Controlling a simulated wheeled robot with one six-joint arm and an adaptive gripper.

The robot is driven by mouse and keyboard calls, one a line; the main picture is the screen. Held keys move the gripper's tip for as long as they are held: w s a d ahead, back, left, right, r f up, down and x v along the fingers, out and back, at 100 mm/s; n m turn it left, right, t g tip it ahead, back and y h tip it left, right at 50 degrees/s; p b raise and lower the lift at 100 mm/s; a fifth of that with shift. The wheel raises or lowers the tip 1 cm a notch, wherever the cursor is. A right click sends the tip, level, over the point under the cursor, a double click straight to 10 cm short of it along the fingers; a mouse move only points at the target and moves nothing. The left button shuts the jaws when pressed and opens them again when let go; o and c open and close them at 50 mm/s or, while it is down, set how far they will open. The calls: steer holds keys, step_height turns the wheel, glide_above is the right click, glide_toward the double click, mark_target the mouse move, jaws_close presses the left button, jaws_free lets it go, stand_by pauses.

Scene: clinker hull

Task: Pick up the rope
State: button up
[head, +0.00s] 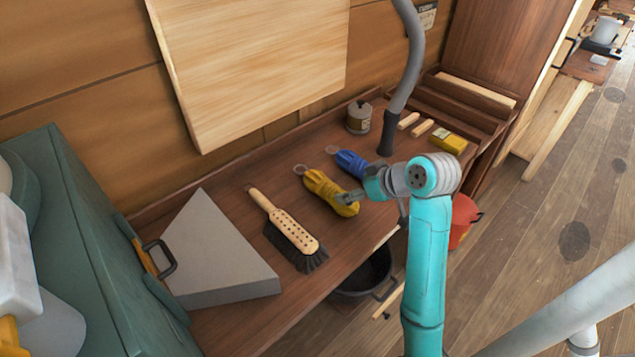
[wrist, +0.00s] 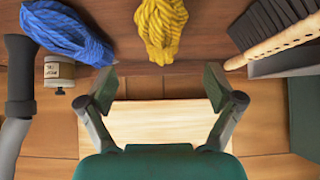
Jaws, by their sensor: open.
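Two coiled rope hanks lie on the brown bench. The yellow rope (head: 322,187) has a loop at its far left end; it also shows at the top middle of the wrist view (wrist: 160,28). The blue rope (head: 351,162) lies just behind and to the right of it, and shows at the top left of the wrist view (wrist: 67,33). My gripper (head: 347,197) is at the near right end of the yellow rope and overlaps it in the head view. In the wrist view my gripper (wrist: 160,82) has its fingers wide apart with nothing between them, the yellow rope beyond them.
A dark-bristled brush (head: 291,232) and a grey wedge-shaped block (head: 220,255) lie left of the ropes. A small can (head: 359,117) and a grey hose (head: 405,70) stand behind. A yellow box (head: 449,143) is at the right. A black pan (head: 363,275) sits below the bench edge.

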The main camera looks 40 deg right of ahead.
mark_target(329, 190)
steer(key=shift+w+d, duration=0.1)
steer(key=shift+w, duration=0.3)
steer(key=x, duration=0.5)
steer(key=shift+a+x, duration=0.1)
steer(key=shift+x, duration=1.25)
steer(key=shift+a+x, duration=0.15)
steer(key=shift+x, duration=1.15)
steer(key=shift+w+r, duration=0.1)
steer(key=c, duration=1.4)
